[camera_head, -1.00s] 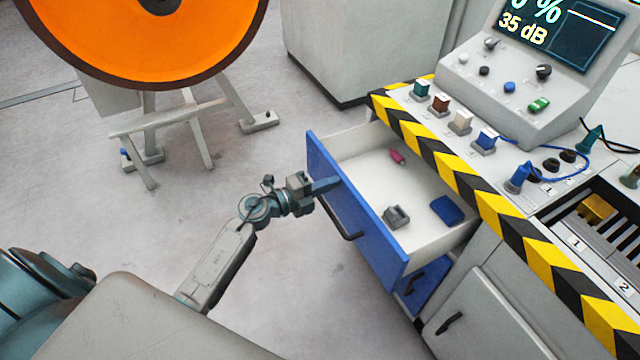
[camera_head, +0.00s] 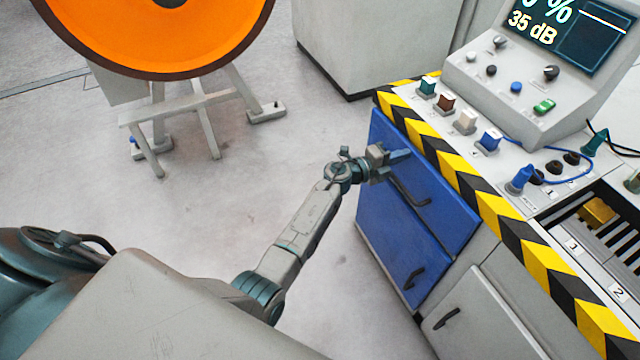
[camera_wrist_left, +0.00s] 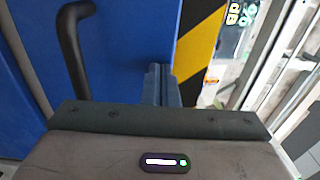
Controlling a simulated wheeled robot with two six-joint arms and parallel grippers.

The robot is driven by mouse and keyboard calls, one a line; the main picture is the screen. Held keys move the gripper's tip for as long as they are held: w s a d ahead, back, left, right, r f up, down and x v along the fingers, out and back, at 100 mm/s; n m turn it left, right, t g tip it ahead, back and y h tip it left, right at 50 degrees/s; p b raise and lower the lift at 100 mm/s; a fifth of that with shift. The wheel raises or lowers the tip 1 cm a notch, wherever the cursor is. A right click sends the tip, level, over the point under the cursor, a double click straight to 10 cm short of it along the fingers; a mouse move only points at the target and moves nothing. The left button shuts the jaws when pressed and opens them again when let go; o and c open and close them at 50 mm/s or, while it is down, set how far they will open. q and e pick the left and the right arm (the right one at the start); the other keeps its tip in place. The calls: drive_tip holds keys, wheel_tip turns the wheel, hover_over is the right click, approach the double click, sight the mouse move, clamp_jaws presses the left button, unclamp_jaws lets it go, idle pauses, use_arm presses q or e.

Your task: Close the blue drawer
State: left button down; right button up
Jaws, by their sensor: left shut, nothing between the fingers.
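The blue drawer (camera_head: 436,190) is the upper of two blue fronts under the bench's striped edge. Its front lies about flush with the cabinet, and its inside is hidden. Its black handle (camera_head: 410,192) is on the front, and it also shows at the left of the left wrist view (camera_wrist_left: 74,50). My left gripper (camera_head: 399,155) is shut and empty, with its fingertips at the drawer front, above and left of the handle. In the left wrist view its blue fingers (camera_wrist_left: 162,84) point at the blue front. My right gripper is not in view.
A lower blue drawer (camera_head: 405,250) and a grey cabinet door (camera_head: 480,320) are below. The bench edge (camera_head: 470,190) has yellow and black stripes. An orange wheel (camera_head: 160,30) on a stand is at the upper left. The floor between is clear.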

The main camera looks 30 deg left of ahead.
use_arm(q)
drive_tip(key=shift+w+d+r, duration=0.1)
drive_tip(key=shift+r, duration=0.15)
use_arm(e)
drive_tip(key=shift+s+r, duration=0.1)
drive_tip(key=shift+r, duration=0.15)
use_arm(q)
drive_tip(key=shift+r, duration=0.1)
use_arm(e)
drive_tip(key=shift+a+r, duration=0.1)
use_arm(q)
drive_tip(key=v, duration=1.1)
drive_tip(key=shift+f+p, duration=0.35)
drive_tip(key=shift+p, duration=0.05)
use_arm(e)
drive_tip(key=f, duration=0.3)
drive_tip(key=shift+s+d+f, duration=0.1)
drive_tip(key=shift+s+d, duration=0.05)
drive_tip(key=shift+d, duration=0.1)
